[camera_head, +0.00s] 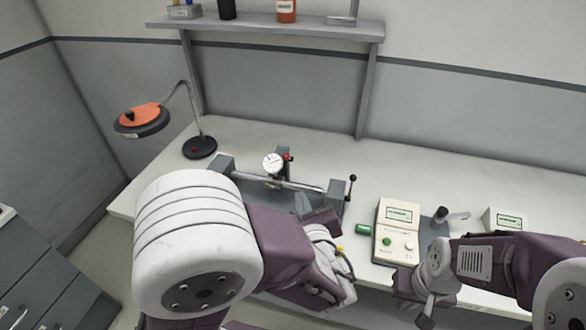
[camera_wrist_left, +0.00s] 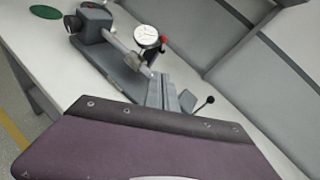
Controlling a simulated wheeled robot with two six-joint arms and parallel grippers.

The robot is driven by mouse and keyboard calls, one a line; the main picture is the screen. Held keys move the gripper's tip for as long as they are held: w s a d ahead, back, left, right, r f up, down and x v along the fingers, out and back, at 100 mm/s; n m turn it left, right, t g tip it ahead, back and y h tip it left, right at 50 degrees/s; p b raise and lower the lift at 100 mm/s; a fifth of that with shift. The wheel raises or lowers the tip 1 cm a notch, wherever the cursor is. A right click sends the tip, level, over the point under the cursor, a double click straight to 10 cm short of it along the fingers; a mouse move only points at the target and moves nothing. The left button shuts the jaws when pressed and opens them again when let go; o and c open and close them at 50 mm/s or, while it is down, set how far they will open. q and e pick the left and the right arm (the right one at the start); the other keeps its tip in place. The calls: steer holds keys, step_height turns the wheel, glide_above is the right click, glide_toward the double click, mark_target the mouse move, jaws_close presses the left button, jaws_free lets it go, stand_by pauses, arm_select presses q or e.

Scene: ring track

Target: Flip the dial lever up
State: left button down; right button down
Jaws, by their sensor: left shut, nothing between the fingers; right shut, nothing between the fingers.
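A round white dial gauge (camera_head: 273,163) stands on a grey bench fixture (camera_head: 224,165) with a horizontal rod. A small red-tipped part (camera_head: 287,156) sits at the dial's right side; it also shows in the left wrist view (camera_wrist_left: 162,40). A thin lever with a black ball (camera_head: 352,178) rises at the fixture's right end and tilts up to the right in the left wrist view (camera_wrist_left: 210,100). My left gripper (camera_head: 304,203) is shut and empty, in front of the rod, apart from the dial. My right gripper (camera_head: 426,312) is shut and empty at the lower right.
A white instrument box (camera_head: 397,218) with a screen and a green button stands right of the fixture. A green cylinder (camera_head: 363,230) lies between them. An orange-topped lamp (camera_head: 142,117) stands at the left.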

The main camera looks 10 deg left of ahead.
arm_select(q)
glide_toward(289, 157)
steer(key=w+a+f, duration=0.2)
steer(key=w+f, duration=0.2)
steer(key=shift+w+a+r, duration=0.1)
steer(key=shift+w+r, duration=0.15)
steer(key=shift+w, duration=0.5)
